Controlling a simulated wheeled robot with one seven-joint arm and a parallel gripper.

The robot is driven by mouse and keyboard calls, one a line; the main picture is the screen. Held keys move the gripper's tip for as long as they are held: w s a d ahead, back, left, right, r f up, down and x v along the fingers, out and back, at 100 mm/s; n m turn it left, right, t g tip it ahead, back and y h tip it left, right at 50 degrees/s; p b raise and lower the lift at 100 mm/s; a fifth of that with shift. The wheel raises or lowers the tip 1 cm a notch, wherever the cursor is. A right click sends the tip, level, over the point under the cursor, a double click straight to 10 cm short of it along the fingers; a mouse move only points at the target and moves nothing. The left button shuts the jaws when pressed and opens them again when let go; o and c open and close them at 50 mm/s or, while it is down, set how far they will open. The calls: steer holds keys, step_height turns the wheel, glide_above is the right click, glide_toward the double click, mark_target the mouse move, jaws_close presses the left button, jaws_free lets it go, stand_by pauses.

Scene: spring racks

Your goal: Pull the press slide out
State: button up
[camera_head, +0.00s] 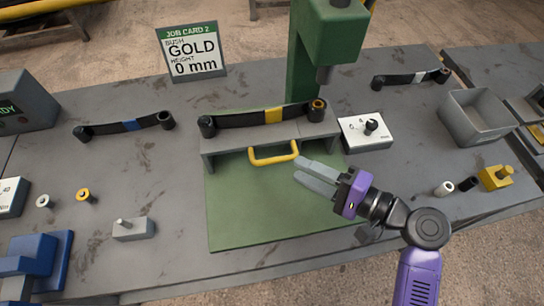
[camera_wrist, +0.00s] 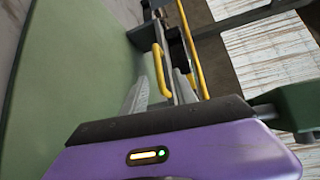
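The press slide (camera_head: 228,142) is a grey plate under the green press, with a leaf spring (camera_head: 245,119) bearing a gold-yellow band lying across it. Its yellow U-shaped handle (camera_head: 273,158) sticks out at the front, over the green base (camera_head: 245,215). My gripper (camera_head: 297,170) is just right of and in front of the handle, its fingers pointing left towards it. In the wrist view the fingers (camera_wrist: 160,95) are apart, and the handle (camera_wrist: 160,72) shows beyond the gap between them. I see no grip on the handle; whether a finger touches it I cannot tell.
A job card (camera_head: 194,55) reads bush GOLD, height 0 mm. A white box with a black knob (camera_head: 367,131) stands right of the slide. Other springs lie left (camera_head: 125,126) and right (camera_head: 410,78). A grey bin (camera_head: 480,118) is at right. The green base before the handle is clear.

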mark_target(276, 158)
steer(key=p+x, duration=0.1)
steer(key=x, duration=0.6)
steer(key=shift+a+f, duration=0.25)
steer(key=shift+a, duration=0.15)
jaws_close()
steer(key=shift+d, duration=0.1)
stand_by(1.0)
